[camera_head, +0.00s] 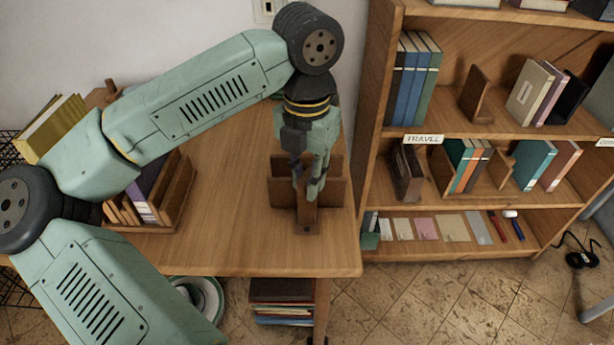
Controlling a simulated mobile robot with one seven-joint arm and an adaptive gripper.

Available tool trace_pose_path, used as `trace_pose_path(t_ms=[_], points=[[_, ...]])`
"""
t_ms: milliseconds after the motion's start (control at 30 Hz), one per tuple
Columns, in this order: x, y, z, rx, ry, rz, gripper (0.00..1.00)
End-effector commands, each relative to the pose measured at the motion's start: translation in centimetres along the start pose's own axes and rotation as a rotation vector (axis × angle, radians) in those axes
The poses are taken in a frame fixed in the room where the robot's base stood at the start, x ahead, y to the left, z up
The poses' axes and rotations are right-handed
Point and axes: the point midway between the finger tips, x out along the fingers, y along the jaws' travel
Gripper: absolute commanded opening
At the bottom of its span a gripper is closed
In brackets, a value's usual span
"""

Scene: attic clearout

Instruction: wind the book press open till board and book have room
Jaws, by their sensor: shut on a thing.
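The book press (335,193) is a brown wooden device with upright boards. It stands on the right part of the wooden table, near its right edge, with a narrow foot pointing to the front. My gripper (308,192) comes down from above with its fingers pointing down at the middle of the press. It is shut on a part of the press between the boards; the fingers hide that part and most of the screw. I cannot tell how wide the press stands open. No loose board or book shows clearly inside it.
The table (235,235) is bare left of the press. A wooden holder (180,200) with books stands at the left, partly behind my arm. Yellow books (50,130) are behind it. A bookcase (375,120) stands close on the right. Books (285,312) are stacked under the table.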

Motion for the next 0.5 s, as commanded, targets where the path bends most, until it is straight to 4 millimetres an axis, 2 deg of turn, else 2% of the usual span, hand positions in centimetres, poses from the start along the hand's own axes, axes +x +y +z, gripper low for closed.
trace_pose_path(t_ms=[233,500], points=[[0.14,-0.03,-0.05,-0.018,0.002,-0.001,0.0],[0.32,0.03,-0.06,-0.275,0.002,0.003,0.0]])
